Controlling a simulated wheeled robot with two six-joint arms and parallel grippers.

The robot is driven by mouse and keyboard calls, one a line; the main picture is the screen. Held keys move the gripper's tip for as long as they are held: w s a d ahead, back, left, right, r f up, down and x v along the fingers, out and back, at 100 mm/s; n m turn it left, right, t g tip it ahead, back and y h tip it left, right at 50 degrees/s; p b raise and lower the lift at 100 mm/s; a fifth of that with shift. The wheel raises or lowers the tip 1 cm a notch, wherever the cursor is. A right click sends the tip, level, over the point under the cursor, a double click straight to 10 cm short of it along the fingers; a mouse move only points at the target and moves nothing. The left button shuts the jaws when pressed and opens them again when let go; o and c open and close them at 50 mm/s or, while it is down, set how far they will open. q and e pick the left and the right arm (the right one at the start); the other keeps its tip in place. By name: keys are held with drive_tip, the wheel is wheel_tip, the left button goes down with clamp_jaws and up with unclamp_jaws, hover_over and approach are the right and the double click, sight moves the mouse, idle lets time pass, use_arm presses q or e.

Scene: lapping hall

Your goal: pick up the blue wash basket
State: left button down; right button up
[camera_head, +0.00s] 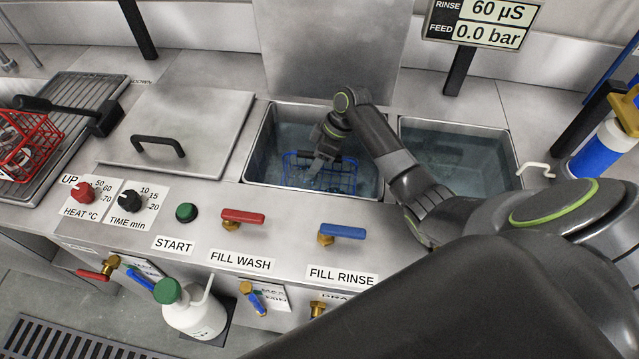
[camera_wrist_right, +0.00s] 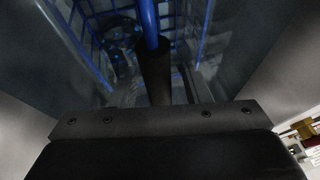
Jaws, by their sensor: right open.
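The blue wash basket (camera_head: 343,181) sits in the liquid of the middle tank (camera_head: 262,137), its wire sides partly hidden by my right arm and gripper. My right gripper (camera_head: 318,166) reaches down into the tank over the basket, open. In the right wrist view the blue wires of the basket (camera_wrist_right: 100,55) lie below the gripper. My left gripper is not in view.
A second tank (camera_head: 455,160) is to the right. A flat metal lid (camera_head: 190,112) lies left of the middle tank. A red basket (camera_head: 28,150) stands on a rack at far left. Red and blue valve levers (camera_head: 243,216) line the front. A white bottle (camera_head: 195,315) stands below.

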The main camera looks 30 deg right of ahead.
drive_tip(key=shift+f, duration=0.25)
idle(0.3)
drive_tip(key=shift+c, duration=0.4)
clamp_jaws()
drive_tip(key=shift+r, duration=0.1)
